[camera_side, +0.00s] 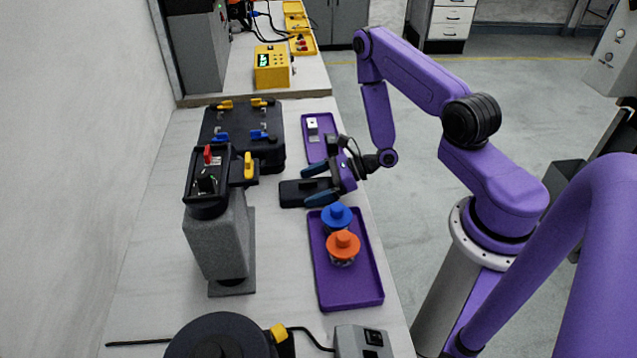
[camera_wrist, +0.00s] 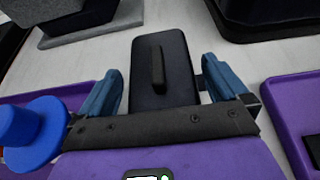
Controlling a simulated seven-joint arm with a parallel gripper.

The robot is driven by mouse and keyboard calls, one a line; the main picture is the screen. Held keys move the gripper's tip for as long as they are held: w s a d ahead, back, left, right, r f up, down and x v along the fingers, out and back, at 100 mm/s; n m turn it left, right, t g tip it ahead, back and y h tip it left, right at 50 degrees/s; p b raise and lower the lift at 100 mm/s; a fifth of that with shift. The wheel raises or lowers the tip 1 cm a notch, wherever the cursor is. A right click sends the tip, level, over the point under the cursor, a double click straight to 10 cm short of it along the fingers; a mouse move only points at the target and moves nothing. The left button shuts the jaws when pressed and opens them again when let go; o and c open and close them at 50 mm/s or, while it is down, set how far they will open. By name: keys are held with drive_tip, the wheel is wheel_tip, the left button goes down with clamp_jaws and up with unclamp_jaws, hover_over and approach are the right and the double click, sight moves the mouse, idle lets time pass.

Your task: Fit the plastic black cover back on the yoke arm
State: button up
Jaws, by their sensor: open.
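A flat black cover (camera_side: 297,193) with a raised bar along its top lies on the white bench. It fills the middle of the wrist view (camera_wrist: 164,82). My gripper (camera_side: 319,184) is open just over the cover's right end. In the wrist view, its blue fingers (camera_wrist: 160,88) are spread on either side of the cover, with the raised bar between their lines. I cannot tell whether they touch it. The yoke arm (camera_side: 217,240) appears to be the upright grey post left of the cover, with a black head whose top is open, showing parts inside.
A purple tray (camera_side: 348,286) holds a blue-topped piece (camera_side: 336,217) and an orange-topped piece (camera_side: 343,245) in front of the gripper. Another purple tray (camera_side: 318,149) lies behind. A black case (camera_side: 222,126) with yellow and blue clamps stands behind the post. Bare bench separates cover and post.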

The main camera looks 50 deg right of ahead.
drive_tip(key=c, duration=1)
drive_tip(key=shift+r, duration=3)
